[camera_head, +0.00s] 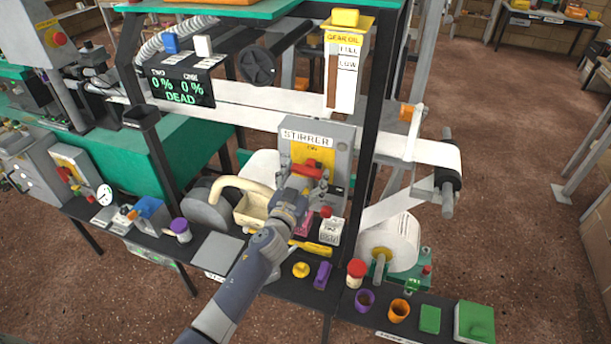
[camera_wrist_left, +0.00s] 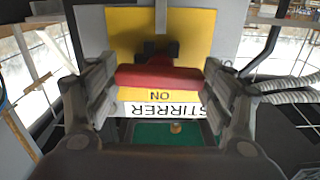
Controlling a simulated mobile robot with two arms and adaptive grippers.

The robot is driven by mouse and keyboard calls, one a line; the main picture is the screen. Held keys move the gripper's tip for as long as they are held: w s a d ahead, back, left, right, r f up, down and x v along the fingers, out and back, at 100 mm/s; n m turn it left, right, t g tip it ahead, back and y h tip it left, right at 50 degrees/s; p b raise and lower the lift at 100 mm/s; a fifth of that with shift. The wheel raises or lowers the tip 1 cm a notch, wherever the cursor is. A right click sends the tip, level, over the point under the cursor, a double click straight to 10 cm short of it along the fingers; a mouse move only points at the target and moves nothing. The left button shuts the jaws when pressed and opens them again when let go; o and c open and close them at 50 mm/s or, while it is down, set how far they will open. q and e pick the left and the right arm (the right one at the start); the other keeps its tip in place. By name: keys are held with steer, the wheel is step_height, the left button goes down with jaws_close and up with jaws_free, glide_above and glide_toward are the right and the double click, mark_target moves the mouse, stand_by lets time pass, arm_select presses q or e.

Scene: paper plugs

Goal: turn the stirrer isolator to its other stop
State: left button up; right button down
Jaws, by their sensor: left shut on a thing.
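The stirrer isolator is a grey box (camera_head: 342,150) with a STIRRER label, a yellow plate (camera_head: 316,152) and a red handle (camera_head: 309,171). The handle lies about level in the head view, below the word ON. In the left wrist view the red handle (camera_wrist_left: 158,78) lies crosswise, with ON and STIRRER upside down. My left gripper (camera_head: 298,186) reaches up to the box from below. Its fingers (camera_wrist_left: 158,92) stand at the two ends of the handle and are shut on it. The fingertips are partly hidden in the head view. My right gripper is not in view.
A black shelf (camera_head: 218,285) below the box holds a cream tub (camera_head: 252,210), a white block (camera_head: 332,231) and yellow and purple pieces. A paper web (camera_head: 250,112) runs behind the box. A dark post (camera_head: 362,130) stands close on its right.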

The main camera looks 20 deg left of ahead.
arm_select(q)
steer(key=m, duration=0.4)
steer(key=shift+m+b, duration=0.3)
steer(key=shift+b, duration=0.1)
steer(key=m, duration=0.4)
steer(key=shift+m, duration=0.3)
steer(key=m, duration=0.4)
steer(key=shift+b, duration=0.35)
steer(key=shift+m, duration=2.1)
steer(key=o, duration=1.1)
steer(key=shift+c, duration=0.2)
steer(key=s, duration=1.2)
steer(key=shift+a, duration=0.2)
